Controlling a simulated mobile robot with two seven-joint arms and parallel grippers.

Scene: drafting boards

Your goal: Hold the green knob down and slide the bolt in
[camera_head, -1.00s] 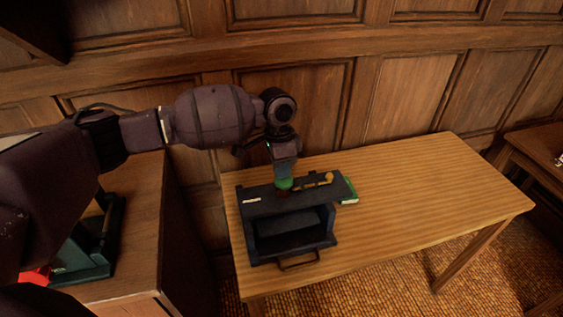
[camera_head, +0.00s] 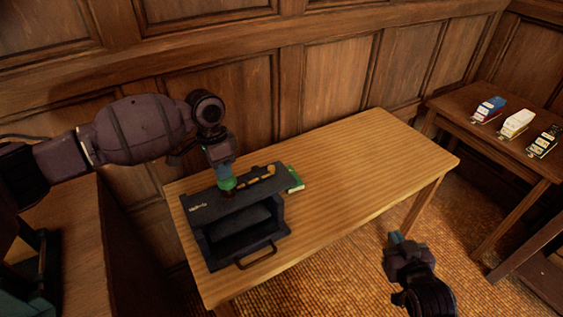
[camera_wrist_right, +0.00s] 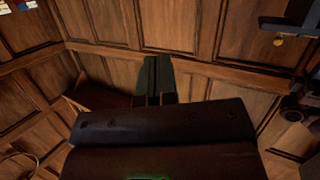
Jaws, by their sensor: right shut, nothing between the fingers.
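The dark box (camera_head: 205,226) with an open front stands at the left end of the striped wooden table. The green knob (camera_head: 228,184) is on its top, directly under my left gripper (camera_head: 222,174). The gripper's tips meet the knob from above; its finger gap cannot be made out. The brass bolt (camera_head: 257,178) lies along the box top to the right of the knob, its round end pointing right. My right gripper (camera_head: 396,238) is shut and empty, in the air off the table's front right. Its shut fingers also show in the right wrist view (camera_wrist_right: 159,77).
A green book-like item (camera_head: 294,179) lies behind the box. The right part of the table (camera_head: 370,160) is clear. A side table (camera_head: 480,139) at the far right carries several small coloured items. Panelled walls close off the back.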

